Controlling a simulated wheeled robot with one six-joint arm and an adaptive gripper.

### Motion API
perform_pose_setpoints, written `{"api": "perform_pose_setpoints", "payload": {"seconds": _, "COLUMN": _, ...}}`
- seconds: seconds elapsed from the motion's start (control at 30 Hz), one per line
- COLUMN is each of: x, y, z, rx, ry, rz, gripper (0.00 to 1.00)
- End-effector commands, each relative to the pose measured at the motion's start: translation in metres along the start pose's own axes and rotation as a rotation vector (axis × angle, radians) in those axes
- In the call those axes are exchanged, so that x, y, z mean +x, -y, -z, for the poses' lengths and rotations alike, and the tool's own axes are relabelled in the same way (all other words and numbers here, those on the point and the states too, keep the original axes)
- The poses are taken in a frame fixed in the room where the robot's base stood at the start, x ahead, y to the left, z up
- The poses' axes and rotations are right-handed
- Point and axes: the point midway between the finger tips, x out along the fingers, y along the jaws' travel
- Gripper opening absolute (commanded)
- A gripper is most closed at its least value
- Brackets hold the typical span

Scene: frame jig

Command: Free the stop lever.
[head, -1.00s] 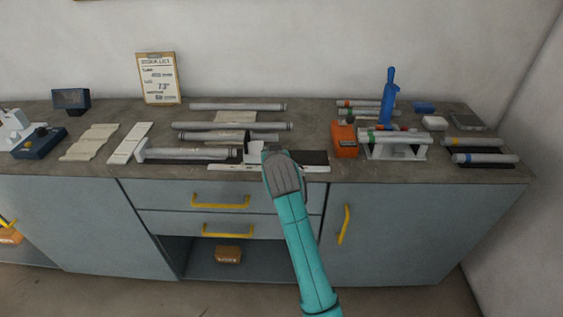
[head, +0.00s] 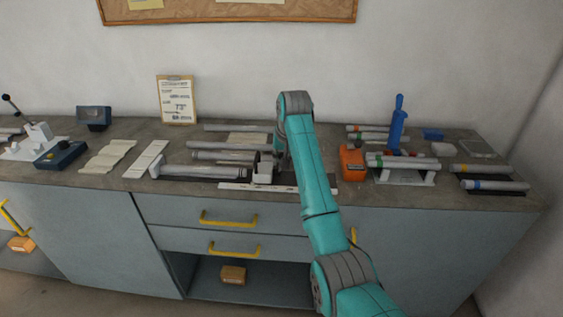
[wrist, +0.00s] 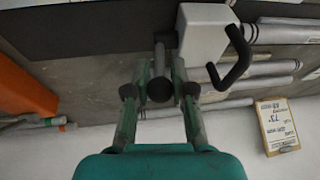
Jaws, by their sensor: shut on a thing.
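In the wrist view, my gripper (wrist: 160,72) has its two fingers closed on either side of a dark rod with a round end (wrist: 160,90), which looks like the stop lever. Beside it is the white stop block (wrist: 203,32), with a curved black handle (wrist: 236,62) sticking out of it. In the head view, the white block (head: 264,172) sits on the jig at the front of the bench, just left of my arm. My arm hides the gripper and the lever there.
A long grey tube (head: 205,172) lies left of the block, with more tubes behind. An orange box (head: 352,162) stands close on the right, near a rack of banded tubes (head: 402,162). A white ruler strip (head: 240,187) runs along the front. A clipboard (head: 177,100) leans at the back.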

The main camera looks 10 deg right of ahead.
Motion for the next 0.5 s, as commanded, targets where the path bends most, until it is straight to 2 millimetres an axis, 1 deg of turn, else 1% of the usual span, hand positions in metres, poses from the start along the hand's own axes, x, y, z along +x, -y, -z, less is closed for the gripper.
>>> {"api": "perform_pose_setpoints", "payload": {"seconds": 0.2, "x": 0.0017, "y": -0.0008, "z": 0.0049, "rx": 0.013, "ry": 0.077, "rz": 0.003, "gripper": 0.00}}
{"api": "perform_pose_setpoints", "payload": {"seconds": 0.5, "x": 0.0035, "y": -0.0017, "z": 0.0065, "rx": 0.019, "ry": 0.117, "rz": 0.004, "gripper": 0.00}}
